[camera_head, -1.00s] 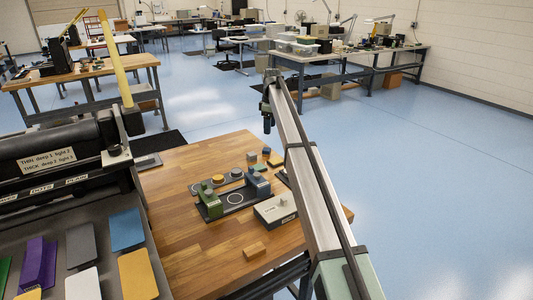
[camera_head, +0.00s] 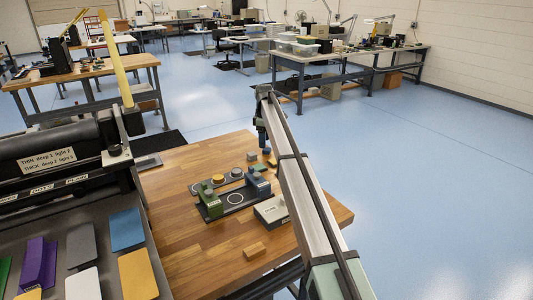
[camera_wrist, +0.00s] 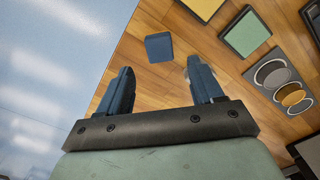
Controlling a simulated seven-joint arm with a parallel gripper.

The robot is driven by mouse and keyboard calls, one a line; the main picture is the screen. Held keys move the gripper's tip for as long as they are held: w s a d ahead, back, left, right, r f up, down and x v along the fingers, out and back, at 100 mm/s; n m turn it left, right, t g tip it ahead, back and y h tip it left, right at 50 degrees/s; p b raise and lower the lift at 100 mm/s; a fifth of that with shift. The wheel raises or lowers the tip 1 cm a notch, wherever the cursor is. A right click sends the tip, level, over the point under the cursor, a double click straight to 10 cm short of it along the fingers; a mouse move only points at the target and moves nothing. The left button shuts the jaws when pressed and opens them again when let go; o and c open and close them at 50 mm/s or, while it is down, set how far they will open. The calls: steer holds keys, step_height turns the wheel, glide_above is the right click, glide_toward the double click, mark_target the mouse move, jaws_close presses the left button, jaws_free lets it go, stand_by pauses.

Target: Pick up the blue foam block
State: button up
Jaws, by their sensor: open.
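The blue foam block (camera_wrist: 159,46) lies on the wooden table in the wrist view, ahead of my fingertips and roughly between their lines. My gripper (camera_wrist: 160,68) is open, with nothing between its two dark blue fingers. The block appears apart from both fingers. In the head view my gripper (camera_head: 262,142) hangs over the far right part of the table, close to a cluster of small blocks. The blue one is hard to make out there, partly behind my gripper.
A dark plate with round discs (camera_wrist: 265,74) is at the right. In the head view a green and blue press (camera_head: 235,199) and a white box (camera_head: 270,211) stand on the table.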

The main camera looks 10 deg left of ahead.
mark_target(266, 149)
steer(key=f, duration=0.5)
steer(key=shift+d, duration=0.3)
steer(key=shift+s, duration=0.1)
steer(key=c, duration=1.2)
steer(key=shift+r, duration=0.1)
step_height(266, 149, up, 10)
steer(key=o, duration=0.5)
steer(key=c, duration=0.3)
